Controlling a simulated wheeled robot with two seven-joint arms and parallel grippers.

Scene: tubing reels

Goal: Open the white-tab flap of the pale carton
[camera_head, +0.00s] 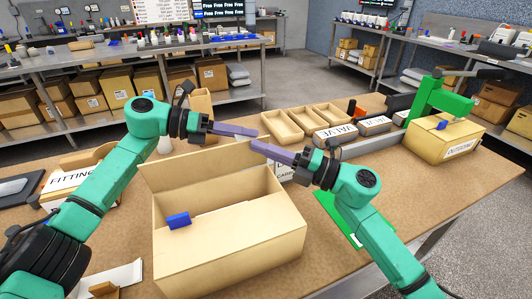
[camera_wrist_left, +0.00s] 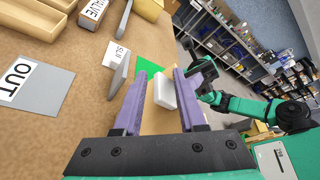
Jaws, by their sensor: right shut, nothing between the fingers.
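The pale carton (camera_head: 230,249) stands at the front middle of the bench. Its back flap (camera_head: 205,172) is upright, and a panel with a blue tab (camera_head: 178,221) lies lower across its opening. No white tab shows on it in the head view. My left gripper (camera_head: 258,132) is above the carton's back edge, pointing right. In the left wrist view its purple fingers (camera_wrist_left: 161,98) are apart, with a white block (camera_wrist_left: 164,90) showing between them; I cannot tell whether it is the tab or touches them. My right gripper (camera_head: 252,146) is shut and empty, pointing left near the upright flap's top.
An outgoing carton (camera_head: 452,145) and a green stand (camera_head: 437,99) are at the right. Shallow wooden trays (camera_head: 282,127) and labelled boxes (camera_head: 334,134) sit behind. A fittings box (camera_head: 70,185) is at the left. Bare bench (camera_head: 400,180) lies to the right.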

